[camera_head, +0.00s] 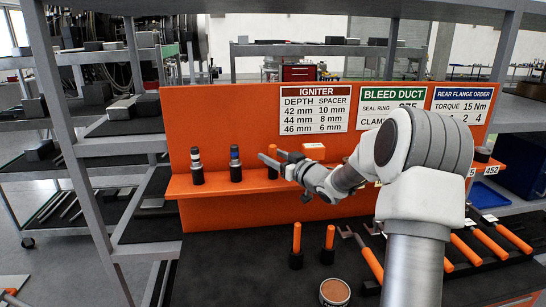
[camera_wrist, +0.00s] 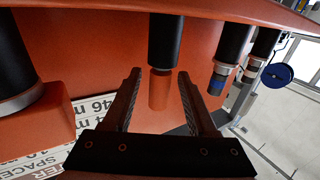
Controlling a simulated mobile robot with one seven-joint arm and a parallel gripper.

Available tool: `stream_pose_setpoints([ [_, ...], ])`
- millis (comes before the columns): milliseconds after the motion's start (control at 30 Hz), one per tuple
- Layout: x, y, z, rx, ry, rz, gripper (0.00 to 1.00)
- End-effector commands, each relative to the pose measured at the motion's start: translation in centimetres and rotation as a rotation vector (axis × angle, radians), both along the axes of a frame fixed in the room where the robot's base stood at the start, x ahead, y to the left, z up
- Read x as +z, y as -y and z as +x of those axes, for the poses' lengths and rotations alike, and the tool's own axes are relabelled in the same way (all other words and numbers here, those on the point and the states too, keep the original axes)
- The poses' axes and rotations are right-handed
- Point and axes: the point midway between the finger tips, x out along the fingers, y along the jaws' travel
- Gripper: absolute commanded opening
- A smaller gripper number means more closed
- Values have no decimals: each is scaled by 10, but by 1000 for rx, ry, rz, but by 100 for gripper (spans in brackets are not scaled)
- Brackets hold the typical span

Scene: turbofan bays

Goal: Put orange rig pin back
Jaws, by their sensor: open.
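An orange pin (camera_head: 272,150) stands upright in a black holder (camera_head: 272,173) on the orange shelf, partly hidden behind my gripper in the head view. In the wrist view, which looks upside down, the orange pin (camera_wrist: 159,92) projects from its black holder (camera_wrist: 165,40). My gripper (camera_head: 270,157) is open and empty, level with the pin above the shelf. In the wrist view its fingers (camera_wrist: 158,75) appear on either side of the pin. I cannot tell whether either finger touches it. Two more orange-handled pins (camera_head: 297,238) (camera_head: 330,238) stand in black bases on the dark bench.
The orange back panel (camera_head: 225,110) rises close behind. Orange-handled tools (camera_head: 370,262) and a round tin (camera_head: 334,293) are on the bench (camera_head: 225,262).

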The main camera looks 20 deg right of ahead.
Motion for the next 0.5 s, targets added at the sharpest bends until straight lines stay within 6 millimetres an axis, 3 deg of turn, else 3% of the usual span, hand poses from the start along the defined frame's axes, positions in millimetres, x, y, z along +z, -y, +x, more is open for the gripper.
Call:
stream_pose_setpoints([
  [267, 13, 0, 0, 0, 1, 0, 58],
  [500, 7, 18, -50, -3, 0, -3, 58],
])
